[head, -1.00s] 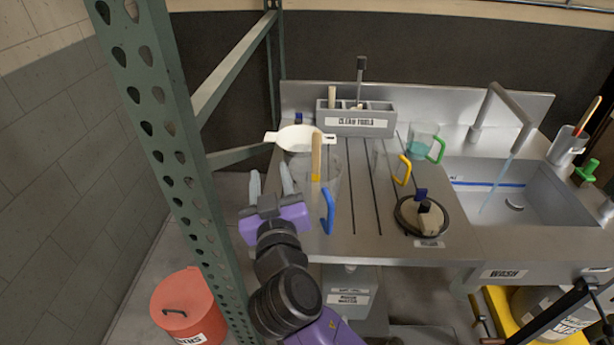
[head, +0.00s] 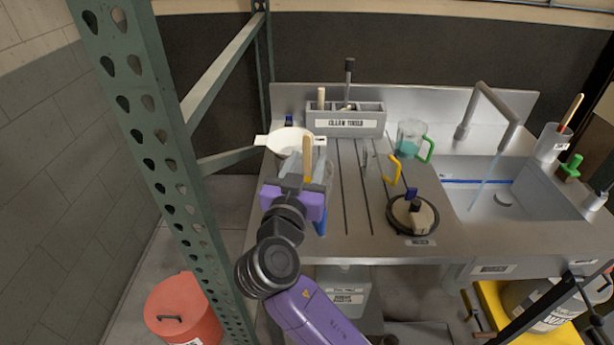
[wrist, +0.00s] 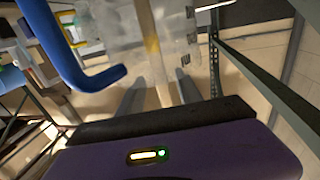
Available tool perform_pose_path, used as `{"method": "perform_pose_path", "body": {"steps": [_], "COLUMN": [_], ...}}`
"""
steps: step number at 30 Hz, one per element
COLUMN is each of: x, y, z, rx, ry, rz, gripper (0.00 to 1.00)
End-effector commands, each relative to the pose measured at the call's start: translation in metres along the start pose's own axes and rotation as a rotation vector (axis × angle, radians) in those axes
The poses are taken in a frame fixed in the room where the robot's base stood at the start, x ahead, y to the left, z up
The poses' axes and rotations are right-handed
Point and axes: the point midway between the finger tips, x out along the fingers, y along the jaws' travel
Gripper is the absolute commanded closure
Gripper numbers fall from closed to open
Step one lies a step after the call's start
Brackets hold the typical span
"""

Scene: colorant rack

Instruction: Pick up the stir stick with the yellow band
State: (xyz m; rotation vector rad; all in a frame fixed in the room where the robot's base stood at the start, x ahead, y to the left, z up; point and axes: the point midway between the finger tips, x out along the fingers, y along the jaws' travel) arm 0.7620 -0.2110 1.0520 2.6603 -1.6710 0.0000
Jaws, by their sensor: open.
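The stir stick (head: 307,152) is pale wood with a yellow band (wrist: 152,45). It stands nearly upright in a clear pitcher whose blue handle (head: 321,222) is partly hidden by my gripper. The blue handle also shows large in the wrist view (wrist: 72,62). My gripper (head: 304,170) is open at the near side of this pitcher. In the wrist view its two fingers (wrist: 158,88) lie on either side of the stick in the picture, with the stick running between them. I cannot tell whether either finger touches the stick. In the head view the gripper hides the stick's lower part.
A white strainer (head: 290,140) sits just behind. A yellow-handled clear pitcher (head: 393,168) and a green-handled pitcher (head: 411,140) stand to the right. A grey tool caddy (head: 345,124) is at the back. A green perforated post (head: 165,170) rises at the left.

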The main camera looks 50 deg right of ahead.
Motion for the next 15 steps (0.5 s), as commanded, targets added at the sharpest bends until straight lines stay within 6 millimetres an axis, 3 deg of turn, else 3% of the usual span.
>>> {"method": "perform_pose_path", "body": {"steps": [7,15], "x": [0.036,0.044], "y": [-0.001,-0.002], "z": [-0.006,-0.004], "rx": [-0.001,0.0], "ry": [0.0,0.0], "rz": [0.003,-0.002], "gripper": [0.58,0.58]}}
